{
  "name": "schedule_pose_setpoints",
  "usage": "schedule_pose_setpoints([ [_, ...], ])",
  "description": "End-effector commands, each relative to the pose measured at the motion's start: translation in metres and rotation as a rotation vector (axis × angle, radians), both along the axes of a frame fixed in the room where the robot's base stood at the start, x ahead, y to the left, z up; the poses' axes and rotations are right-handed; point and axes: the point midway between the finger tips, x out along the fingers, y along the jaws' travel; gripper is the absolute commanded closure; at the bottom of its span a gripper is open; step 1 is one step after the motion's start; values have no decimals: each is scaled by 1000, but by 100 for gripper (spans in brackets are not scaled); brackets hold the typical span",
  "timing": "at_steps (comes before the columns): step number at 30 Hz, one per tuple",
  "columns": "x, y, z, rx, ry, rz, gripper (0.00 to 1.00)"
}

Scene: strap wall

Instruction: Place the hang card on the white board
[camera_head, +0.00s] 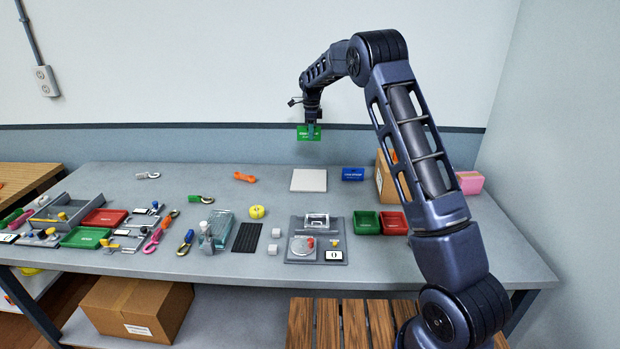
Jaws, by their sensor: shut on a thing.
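My gripper (312,124) is shut on a green card (303,134), which I take to be the hang card. It holds the card up in the air, in front of the wall, above the back part of the table. The white board (309,180) lies flat on the table near the back, below the card and apart from it. The top of the board looks bare. The fingers are small in this view, and their exact hold on the card is hard to make out.
A blue box (353,174) sits just right of the board, with a cardboard box (384,180) beyond it, partly behind my arm. An orange item (244,177) lies to the left. A grey tray (334,248) and green and red bins (367,223) stand nearer the front.

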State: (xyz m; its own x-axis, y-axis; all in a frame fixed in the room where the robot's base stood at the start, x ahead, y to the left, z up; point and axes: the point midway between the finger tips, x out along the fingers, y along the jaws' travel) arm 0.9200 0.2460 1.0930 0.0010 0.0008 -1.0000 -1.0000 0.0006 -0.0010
Motion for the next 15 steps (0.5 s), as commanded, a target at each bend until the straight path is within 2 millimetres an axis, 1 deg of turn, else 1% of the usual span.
schedule_pose_setpoints([
  [1,-1,0,-9,-2,4,-1,100],
  [15,0,-2,-110,-2,3,-1,100],
])
